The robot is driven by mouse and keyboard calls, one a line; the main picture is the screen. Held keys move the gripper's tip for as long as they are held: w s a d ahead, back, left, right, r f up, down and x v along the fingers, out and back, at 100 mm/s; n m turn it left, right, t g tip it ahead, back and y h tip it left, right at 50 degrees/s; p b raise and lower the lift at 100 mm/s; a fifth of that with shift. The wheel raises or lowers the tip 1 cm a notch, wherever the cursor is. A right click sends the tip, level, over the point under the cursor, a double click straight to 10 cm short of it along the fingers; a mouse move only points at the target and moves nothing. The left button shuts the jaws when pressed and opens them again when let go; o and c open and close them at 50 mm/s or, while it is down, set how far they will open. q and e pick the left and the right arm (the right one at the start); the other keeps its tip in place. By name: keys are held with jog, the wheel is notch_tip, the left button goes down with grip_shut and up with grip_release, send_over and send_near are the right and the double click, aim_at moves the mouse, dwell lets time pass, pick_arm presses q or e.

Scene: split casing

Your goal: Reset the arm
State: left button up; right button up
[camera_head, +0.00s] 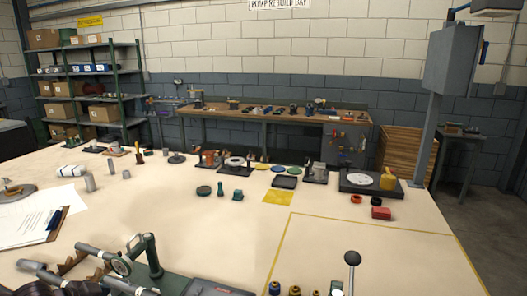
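Neither of my grippers shows in the head view, and no part of my arms can be made out for certain. The view looks across a wide cream workbench (200,232). At the front left stands a green fixture (150,258) with a round ring-like part, beside grey cylinders (95,250) resting on a brown notched stand (72,264).
A yellow line (370,222) marks an area at the right front, mostly bare. A clipboard with papers (40,225) lies left. A grey post (428,140) rises at right.

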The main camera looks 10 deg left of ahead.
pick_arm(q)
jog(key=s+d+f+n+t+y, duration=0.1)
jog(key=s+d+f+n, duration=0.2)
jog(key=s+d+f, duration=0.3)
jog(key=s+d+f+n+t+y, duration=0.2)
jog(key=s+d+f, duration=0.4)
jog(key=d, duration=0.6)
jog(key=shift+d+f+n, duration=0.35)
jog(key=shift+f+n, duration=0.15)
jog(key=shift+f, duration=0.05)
